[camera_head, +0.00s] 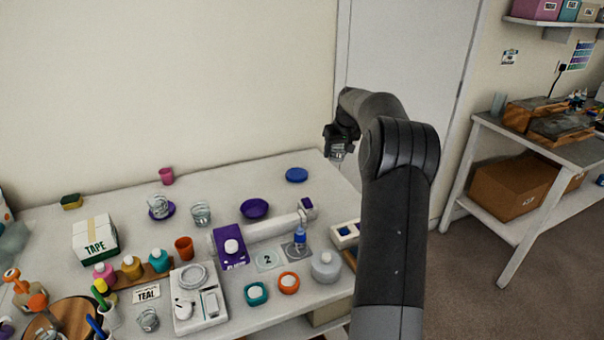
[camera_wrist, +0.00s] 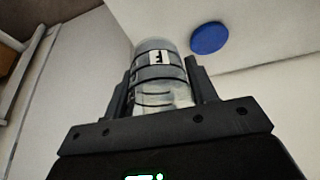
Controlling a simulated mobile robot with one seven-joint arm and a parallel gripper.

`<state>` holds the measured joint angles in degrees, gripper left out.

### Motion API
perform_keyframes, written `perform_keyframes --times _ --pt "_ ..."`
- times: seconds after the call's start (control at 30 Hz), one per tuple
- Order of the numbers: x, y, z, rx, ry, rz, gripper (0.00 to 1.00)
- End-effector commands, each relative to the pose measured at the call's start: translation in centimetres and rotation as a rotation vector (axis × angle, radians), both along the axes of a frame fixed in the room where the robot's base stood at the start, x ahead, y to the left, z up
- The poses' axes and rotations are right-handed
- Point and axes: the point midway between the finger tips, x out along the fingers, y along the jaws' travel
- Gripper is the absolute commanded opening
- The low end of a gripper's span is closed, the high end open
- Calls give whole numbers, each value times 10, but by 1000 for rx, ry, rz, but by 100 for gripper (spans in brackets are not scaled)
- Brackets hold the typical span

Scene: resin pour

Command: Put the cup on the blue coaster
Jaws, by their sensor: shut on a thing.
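My gripper (camera_head: 340,140) is up in the air, just past the right edge of the table at the back. It is shut on a clear cup (camera_head: 336,157) with dark rings. In the wrist view the cup (camera_wrist: 152,98) sits between the two fingers of my gripper (camera_wrist: 160,82) and bears a white label with a dark mark. The blue coaster (camera_head: 297,175) lies bare near the table's back right corner, to the left of the cup. In the wrist view the blue coaster (camera_wrist: 209,38) shows beyond the cup, to its right, apart from it.
Other clear cups stand on the table, one (camera_head: 158,205) on a purple coaster and one (camera_head: 201,214) beside it. A purple bowl (camera_head: 255,208) and a white roll (camera_head: 265,228) lie in front of the blue coaster. The tabletop around the blue coaster is clear.

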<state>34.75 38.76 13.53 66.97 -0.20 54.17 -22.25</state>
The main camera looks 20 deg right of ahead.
Motion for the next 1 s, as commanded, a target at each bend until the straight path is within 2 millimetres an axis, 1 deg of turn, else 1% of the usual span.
perform_keyframes --times 0.03,0.17,0.27,0.5,0.6,0.7,0.87,0.97,1.0 --pt "7 5 1 1 -1 25 29" --pt "20 19 -3 2 -2 61 29" --pt "34 33 -14 3 -1 65 29" --pt "73 70 -48 2 -1 64 29" --pt "85 82 -58 1 -2 62 29" --pt "94 90 -64 1 -3 60 29" --pt "97 93 -71 1 -1 59 29" --pt "97 93 -83 1 -1 59 29" --pt "97 93 -89 2 0 59 29"
